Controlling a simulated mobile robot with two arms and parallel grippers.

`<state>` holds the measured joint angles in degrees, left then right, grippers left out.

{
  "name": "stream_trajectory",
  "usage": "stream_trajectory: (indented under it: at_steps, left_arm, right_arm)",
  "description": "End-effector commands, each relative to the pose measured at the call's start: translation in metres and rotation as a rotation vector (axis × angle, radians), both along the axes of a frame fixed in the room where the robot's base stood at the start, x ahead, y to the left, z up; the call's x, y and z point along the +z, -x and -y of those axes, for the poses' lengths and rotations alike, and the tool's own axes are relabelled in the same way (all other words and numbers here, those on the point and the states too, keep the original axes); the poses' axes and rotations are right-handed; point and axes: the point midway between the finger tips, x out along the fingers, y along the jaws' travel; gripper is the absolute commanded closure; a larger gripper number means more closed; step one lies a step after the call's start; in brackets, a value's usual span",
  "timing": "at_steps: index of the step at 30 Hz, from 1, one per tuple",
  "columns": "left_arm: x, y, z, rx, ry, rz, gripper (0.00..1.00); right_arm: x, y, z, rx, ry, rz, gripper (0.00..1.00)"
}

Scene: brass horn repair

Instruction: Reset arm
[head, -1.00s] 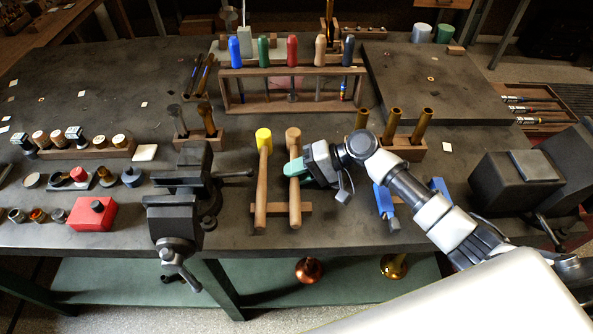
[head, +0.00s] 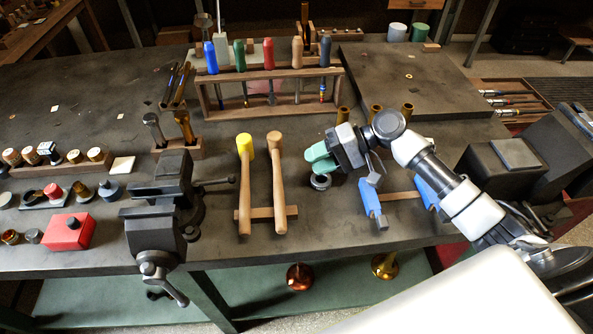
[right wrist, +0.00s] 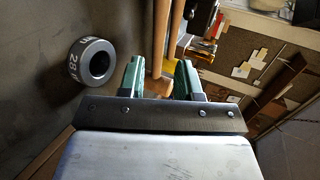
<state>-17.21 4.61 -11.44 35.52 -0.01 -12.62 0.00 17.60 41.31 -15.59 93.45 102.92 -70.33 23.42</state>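My right gripper (head: 312,163) has green fingers and hangs over the bench, right of the two mallets. In the right wrist view its fingers (right wrist: 160,78) stand apart with nothing held between them. A dark ring (head: 320,182) lies on the bench just below the gripper in the head view. A dark ring marked 28 (right wrist: 90,63) shows left of the fingers in the right wrist view. My left gripper is in neither view.
A yellow-headed mallet (head: 246,185) and a wooden mallet (head: 277,180) lie left of the gripper. A blue-ended stand (head: 373,204) is to its right. A vise (head: 160,210) stands farther left. A tool rack (head: 270,72) stands behind.

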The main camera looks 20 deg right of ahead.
Motion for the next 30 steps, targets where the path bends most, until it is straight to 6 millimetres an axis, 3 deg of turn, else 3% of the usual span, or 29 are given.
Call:
stream_trajectory:
  at_steps: [6, 23, 30]
  left_arm:
    - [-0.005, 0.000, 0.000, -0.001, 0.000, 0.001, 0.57]
    - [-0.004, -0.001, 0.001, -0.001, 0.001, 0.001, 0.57]
    - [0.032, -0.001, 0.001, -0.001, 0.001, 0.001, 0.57]
  right_arm:
    - [0.009, 0.005, 0.019, 0.000, 0.000, -0.001, 0.66]
    - [0.011, 0.005, 0.021, 0.001, -0.001, 0.000, 0.66]
    - [0.047, 0.005, 0.021, 0.000, -0.001, 0.000, 0.66]
